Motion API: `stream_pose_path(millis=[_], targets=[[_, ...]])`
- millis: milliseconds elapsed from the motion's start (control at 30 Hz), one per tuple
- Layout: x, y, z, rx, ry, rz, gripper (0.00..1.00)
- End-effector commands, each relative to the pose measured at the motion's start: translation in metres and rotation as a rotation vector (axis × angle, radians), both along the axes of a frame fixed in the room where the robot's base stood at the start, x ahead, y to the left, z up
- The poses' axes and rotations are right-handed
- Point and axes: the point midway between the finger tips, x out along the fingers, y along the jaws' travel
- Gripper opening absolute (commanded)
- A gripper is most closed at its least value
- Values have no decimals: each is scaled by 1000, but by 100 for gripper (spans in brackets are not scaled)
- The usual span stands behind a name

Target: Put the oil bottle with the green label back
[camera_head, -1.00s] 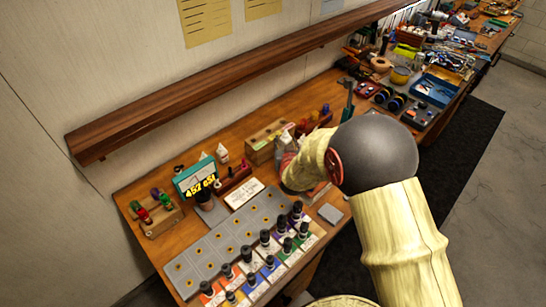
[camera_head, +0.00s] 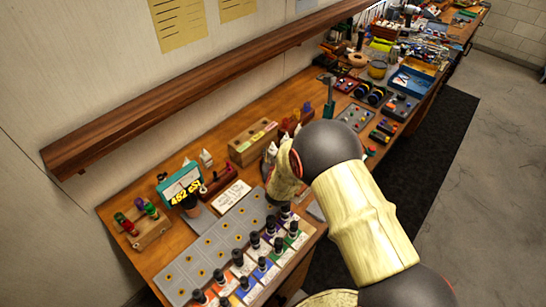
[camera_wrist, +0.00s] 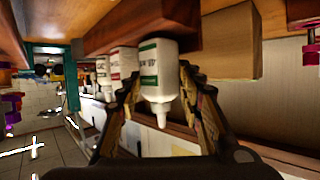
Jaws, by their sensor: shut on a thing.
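The white oil bottle with the green label (camera_wrist: 158,52) is in the middle of the wrist view, nozzle pointing down in that picture. My gripper (camera_wrist: 157,78) has a finger on each side of it and is shut on it. The bottle's base is at the edge of a reddish-brown wooden rack (camera_wrist: 150,17); whether it rests in the rack or hovers, I cannot tell. A white bottle with a red label (camera_wrist: 124,62) is beside it, with another white bottle (camera_wrist: 103,70) beyond. In the head view my wrist hides the gripper and most of the bottles.
A light wooden block (camera_head: 253,143) stands behind my wrist. A wall shelf (camera_head: 200,85) overhangs the bench's back.

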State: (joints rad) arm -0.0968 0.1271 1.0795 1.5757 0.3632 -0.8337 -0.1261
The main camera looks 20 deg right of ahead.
Motion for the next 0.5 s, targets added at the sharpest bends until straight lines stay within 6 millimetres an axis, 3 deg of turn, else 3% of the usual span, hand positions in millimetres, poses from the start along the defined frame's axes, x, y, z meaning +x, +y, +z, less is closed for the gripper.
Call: stream_pose_path(millis=[433, 467, 500], targets=[[0, 0, -9, 0, -2, 1, 11], [0, 0, -8, 0, -1, 1, 38], [0, 0, -8, 0, -1, 1, 41]])
